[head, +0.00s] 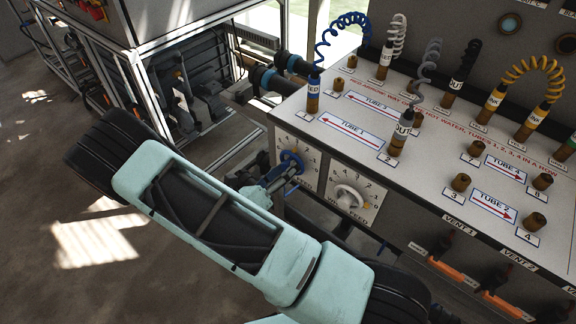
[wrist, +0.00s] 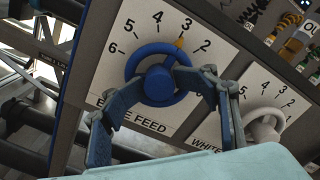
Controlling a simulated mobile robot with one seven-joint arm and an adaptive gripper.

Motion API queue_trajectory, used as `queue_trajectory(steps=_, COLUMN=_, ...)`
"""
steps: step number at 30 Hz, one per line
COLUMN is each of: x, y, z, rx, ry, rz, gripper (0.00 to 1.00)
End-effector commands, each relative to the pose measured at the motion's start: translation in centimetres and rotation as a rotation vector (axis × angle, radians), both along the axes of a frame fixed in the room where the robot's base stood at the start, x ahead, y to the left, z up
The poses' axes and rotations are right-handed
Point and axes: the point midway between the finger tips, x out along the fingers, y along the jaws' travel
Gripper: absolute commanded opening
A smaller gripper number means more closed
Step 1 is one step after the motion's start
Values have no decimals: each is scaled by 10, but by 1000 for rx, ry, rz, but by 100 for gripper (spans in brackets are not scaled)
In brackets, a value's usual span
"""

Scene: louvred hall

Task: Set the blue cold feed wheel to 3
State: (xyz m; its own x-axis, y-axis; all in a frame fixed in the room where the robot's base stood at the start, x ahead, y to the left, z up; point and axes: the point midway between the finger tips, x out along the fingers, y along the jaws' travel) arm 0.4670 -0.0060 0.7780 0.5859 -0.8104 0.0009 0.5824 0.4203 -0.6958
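The blue cold feed wheel (wrist: 158,82) is on a white numbered dial panel in the wrist view. Its yellow pointer (wrist: 180,43) points at or very near the 3. The dial's visible numbers run from 6 at left to 2 at right. In the head view the blue wheel (head: 291,162) is on the left of the bench front. My gripper (wrist: 160,84) has a finger on each side of the wheel, with the tips reaching in by its hub; it appears closed on the wheel. The exact contact is partly hidden by the fingers.
A white feed wheel (head: 350,197) with its own dial sits just right of the blue one; it also shows in the wrist view (wrist: 264,127). Above is the bench top (head: 330,150) with coiled hoses and brass ports. Orange-handled vents (head: 452,272) are lower right. Open floor lies left.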

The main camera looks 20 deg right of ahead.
Motion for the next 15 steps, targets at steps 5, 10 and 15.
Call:
queue_trajectory(steps=5, x=1, y=0, z=3, rx=-3, ry=-6, rz=1, gripper=44)
queue_trajectory(steps=10, x=-8, y=14, z=2, rx=-2, ry=-4, rz=3, gripper=44)
queue_trajectory(steps=15, x=-21, y=32, z=1, rx=0, ry=-1, rz=5, gripper=44)
